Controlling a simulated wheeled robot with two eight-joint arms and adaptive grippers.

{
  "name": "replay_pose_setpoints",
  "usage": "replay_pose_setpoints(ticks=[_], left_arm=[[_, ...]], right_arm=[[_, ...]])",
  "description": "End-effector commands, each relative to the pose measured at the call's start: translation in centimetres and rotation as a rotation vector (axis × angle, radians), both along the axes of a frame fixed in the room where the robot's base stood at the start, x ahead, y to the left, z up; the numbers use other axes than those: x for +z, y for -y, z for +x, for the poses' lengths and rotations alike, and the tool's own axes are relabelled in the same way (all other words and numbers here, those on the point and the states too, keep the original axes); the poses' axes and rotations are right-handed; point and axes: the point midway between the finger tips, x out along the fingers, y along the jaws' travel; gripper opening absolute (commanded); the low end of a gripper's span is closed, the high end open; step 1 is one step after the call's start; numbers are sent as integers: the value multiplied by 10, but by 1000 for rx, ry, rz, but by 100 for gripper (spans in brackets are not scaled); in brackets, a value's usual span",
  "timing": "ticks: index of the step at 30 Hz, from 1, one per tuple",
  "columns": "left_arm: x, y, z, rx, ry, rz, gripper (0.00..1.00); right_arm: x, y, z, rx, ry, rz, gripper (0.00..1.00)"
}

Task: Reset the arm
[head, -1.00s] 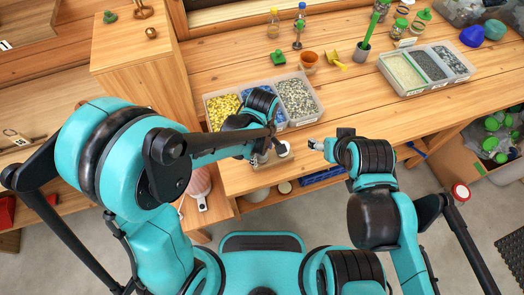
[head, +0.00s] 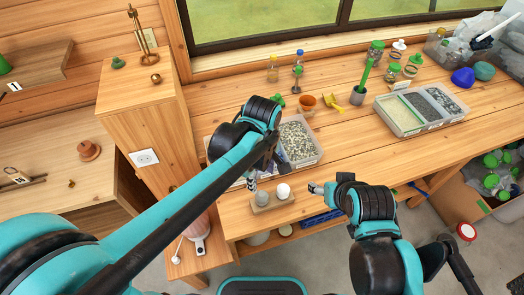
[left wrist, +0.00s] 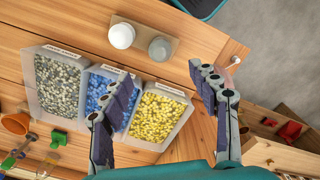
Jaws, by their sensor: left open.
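My left gripper (head: 262,170) hangs over the front of the workbench, by the left end of the sorting bins. In the left wrist view its two fingers (left wrist: 160,82) are spread wide with nothing between them. Below and between them are bins of grey (left wrist: 58,82), blue (left wrist: 98,92) and yellow (left wrist: 158,112) pieces. My right gripper (head: 317,188) is at the bench's front edge, right of a small wooden block with a white and a grey knob; whether it is open or shut is unclear. In the head view my left arm hides most of the blue and yellow bins.
The knob block (head: 272,200) sits at the bench's front edge. A three-part tray (head: 400,122) stands at the right. An orange pot (head: 306,102), a yellow scoop (head: 333,102) and a grey cup (head: 357,95) stand behind. A tall wooden cabinet (head: 140,120) rises at the left.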

Motion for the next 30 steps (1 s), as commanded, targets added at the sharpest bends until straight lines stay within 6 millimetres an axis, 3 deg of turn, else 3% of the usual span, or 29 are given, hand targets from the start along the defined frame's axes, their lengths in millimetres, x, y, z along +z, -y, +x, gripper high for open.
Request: replay_pose_setpoints(ticks=[5, 8, 15, 21, 25, 30], left_arm=[[3, -6, -1, -18, 12, -6, 61], [6, -24, -3, -85, 58, -22, 61], [11, -102, -21, -435, 312, 2, 61], [5, -154, -41, -715, 495, 148, 61], [1, -172, -49, -827, 553, 236, 61], [-1, -179, -51, -885, 577, 286, 61]], right_arm=[[-1, 0, 0, 0, 0, 0, 66], [-5, 0, 0, 0, 0, 0, 66], [-19, 0, 0, 0, 0, 0, 66], [-28, 0, 0, 0, 0, 0, 66], [-31, 0, 0, 0, 0, 0, 66], [-31, 0, 0, 0, 0, 0, 66]])
